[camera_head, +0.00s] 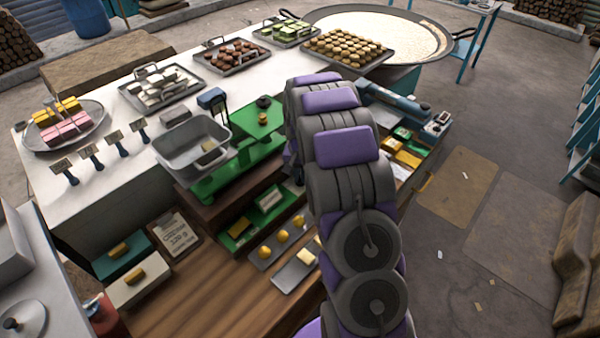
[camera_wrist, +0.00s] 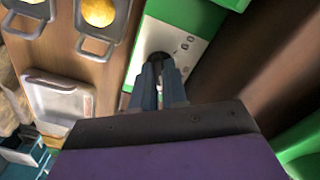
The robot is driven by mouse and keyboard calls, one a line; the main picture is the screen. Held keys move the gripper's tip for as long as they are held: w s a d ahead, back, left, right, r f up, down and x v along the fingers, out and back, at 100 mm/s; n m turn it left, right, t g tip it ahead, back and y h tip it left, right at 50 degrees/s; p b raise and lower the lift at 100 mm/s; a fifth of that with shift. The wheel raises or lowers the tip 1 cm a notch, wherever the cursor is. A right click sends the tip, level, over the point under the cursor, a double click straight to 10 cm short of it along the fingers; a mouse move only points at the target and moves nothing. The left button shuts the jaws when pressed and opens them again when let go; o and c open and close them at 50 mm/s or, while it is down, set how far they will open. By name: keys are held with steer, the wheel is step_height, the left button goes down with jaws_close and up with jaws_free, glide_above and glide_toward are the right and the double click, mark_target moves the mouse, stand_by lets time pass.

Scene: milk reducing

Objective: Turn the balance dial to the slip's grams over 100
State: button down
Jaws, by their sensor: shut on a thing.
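The green balance (camera_head: 236,162) stands on the wooden counter, with a grey metal pan (camera_head: 193,143) on its left and a green plate (camera_head: 258,118) bearing small weights on its right. In the wrist view the white dial plate (camera_wrist: 188,46) with small marks lies on the green body. My gripper (camera_wrist: 160,68) is shut on the dark dial knob at the plate; its fingers cover much of the knob, and I cannot read its setting. In the head view my arm hides the gripper and dial. The slip (camera_head: 176,238) on a board at the left appears to read 120 g.
Small trays (camera_wrist: 98,45) with yellow balls and a silver tray (camera_wrist: 62,102) lie close to the gripper's left. Sweet trays (camera_head: 162,92) and label stands (camera_head: 65,171) fill the white counter. A large pan (camera_head: 400,35) stands behind.

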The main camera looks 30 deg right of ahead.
steer(key=shift+w+r+m, duration=0.15)
steer(key=shift+w+m, duration=0.05)
steer(key=shift+m, duration=0.1)
steer(key=c, duration=1.2)
jaws_free()
steer(key=shift+s, duration=0.1)
steer(key=shift+o, duration=0.2)
step_height(320, 180, up, 17)
steer(key=p, duration=0.1)
steer(key=shift+p, duration=0.4)
